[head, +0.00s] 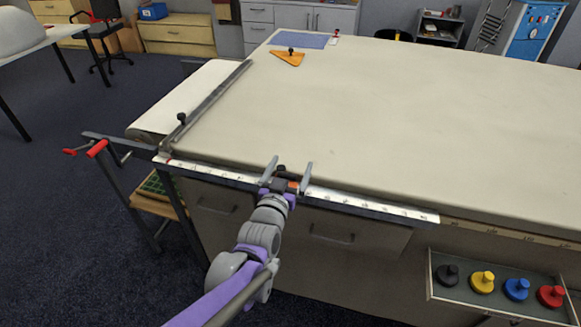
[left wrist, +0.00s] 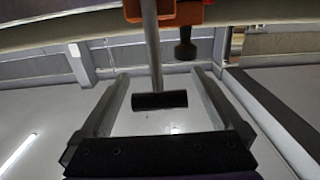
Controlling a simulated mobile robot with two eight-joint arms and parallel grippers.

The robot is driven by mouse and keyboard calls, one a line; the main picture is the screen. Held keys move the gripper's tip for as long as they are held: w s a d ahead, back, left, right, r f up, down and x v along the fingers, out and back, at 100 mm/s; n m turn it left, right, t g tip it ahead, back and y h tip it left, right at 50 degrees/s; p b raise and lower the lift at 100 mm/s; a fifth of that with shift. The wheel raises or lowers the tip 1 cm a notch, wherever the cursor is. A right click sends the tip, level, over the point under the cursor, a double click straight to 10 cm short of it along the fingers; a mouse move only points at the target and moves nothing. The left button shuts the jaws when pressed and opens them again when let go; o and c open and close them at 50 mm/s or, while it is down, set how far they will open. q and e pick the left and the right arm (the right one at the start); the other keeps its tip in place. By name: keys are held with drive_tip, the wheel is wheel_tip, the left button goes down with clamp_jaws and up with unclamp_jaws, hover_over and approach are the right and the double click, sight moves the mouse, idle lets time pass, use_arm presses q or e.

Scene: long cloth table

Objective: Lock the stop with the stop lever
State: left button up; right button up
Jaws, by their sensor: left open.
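The orange stop (head: 293,186) sits on the ruler rail (head: 370,203) at the table's front edge, mostly hidden by my left gripper (head: 288,173). In the left wrist view, the orange stop body (left wrist: 185,14) shows at the top. The stop lever (left wrist: 160,100) is a grey rod with a black crossways grip, hanging from the stop. My left gripper is open, with its fingers on either side of the lever and a visible gap on both sides. A black knob (left wrist: 186,46) hangs beside the lever. I cannot tell the depth between fingers and grip. My right gripper is not in view.
A long metal bar (head: 212,100) with a black knob lies across the table's left end. Red-handled cranks (head: 97,149) stick out at the left. A tray (head: 432,275) of coloured knobs is at the lower right. An orange triangle (head: 287,58) lies far back. The tabletop's middle is clear.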

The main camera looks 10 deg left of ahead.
use_arm(q)
clamp_jaws()
idle(0.3)
drive_tip(key=s+f+t+b, duration=0.3)
drive_tip(key=s+t+b, duration=0.5)
drive_tip(key=s+b, duration=0.1)
drive_tip(key=shift+s+a, duration=0.2)
drive_tip(key=shift+s, duration=0.55)
drive_tip(key=c, duration=1.5)
unclamp_jaws()
drive_tip(key=shift+s+r, duration=0.1)
drive_tip(key=shift+s, duration=0.05)
drive_tip(key=o, duration=1.5)
drive_tip(key=shift+w, duration=0.2)
